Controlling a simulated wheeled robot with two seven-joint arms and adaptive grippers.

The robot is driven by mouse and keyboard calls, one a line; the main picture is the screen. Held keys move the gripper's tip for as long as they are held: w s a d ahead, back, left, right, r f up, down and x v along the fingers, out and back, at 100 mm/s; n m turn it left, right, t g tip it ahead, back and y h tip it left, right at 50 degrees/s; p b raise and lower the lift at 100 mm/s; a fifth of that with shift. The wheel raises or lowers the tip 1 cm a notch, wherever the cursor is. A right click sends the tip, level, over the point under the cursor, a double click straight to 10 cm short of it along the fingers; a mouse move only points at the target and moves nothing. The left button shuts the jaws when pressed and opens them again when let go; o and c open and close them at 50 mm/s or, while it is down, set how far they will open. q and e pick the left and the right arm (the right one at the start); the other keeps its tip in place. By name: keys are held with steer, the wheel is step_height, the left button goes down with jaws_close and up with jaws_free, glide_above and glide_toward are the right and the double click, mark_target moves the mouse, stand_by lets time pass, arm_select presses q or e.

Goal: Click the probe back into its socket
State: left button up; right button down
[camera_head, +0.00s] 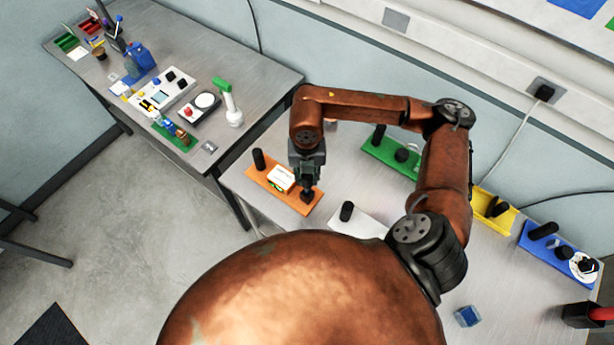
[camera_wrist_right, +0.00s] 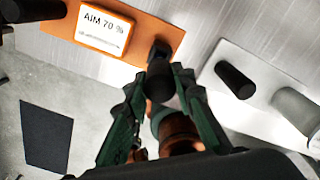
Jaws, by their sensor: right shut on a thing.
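The orange module (camera_head: 254,171) lies on the near table in the head view, with a white display (camera_head: 281,179) at its middle. In the right wrist view the orange module (camera_wrist_right: 165,38) has a display (camera_wrist_right: 104,29) reading "AIM 70 %". My right gripper (camera_wrist_right: 160,84) is shut on a black, round-ended probe (camera_wrist_right: 159,82), just at the module's end by a small dark block (camera_wrist_right: 159,49). I cannot tell whether the probe sits in its socket. In the head view my right gripper (camera_head: 307,182) points down over that end. My left gripper is not in view.
A black knob (camera_head: 259,159) stands at the module's other end. A white module (camera_head: 365,222), a green module (camera_head: 379,150), a yellow module (camera_head: 496,210) and a blue module (camera_head: 540,240) share the table. A blue cube (camera_head: 467,316) lies nearer. A second, cluttered table is at the upper left.

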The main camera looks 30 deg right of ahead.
steer(key=shift+f+b, duration=2.3)
steer(key=shift+f, duration=0.35)
stand_by(2.0)
steer(key=c, duration=1.6)
jaws_free()
steer(key=shift+o, duration=0.8)
steer(key=o, duration=0.4)
steer(key=shift+o, duration=0.2)
steer(key=shift+r, duration=0.15)
steer(key=shift+r+p, duration=2.65)
steer(key=shift+r, duration=1.75)
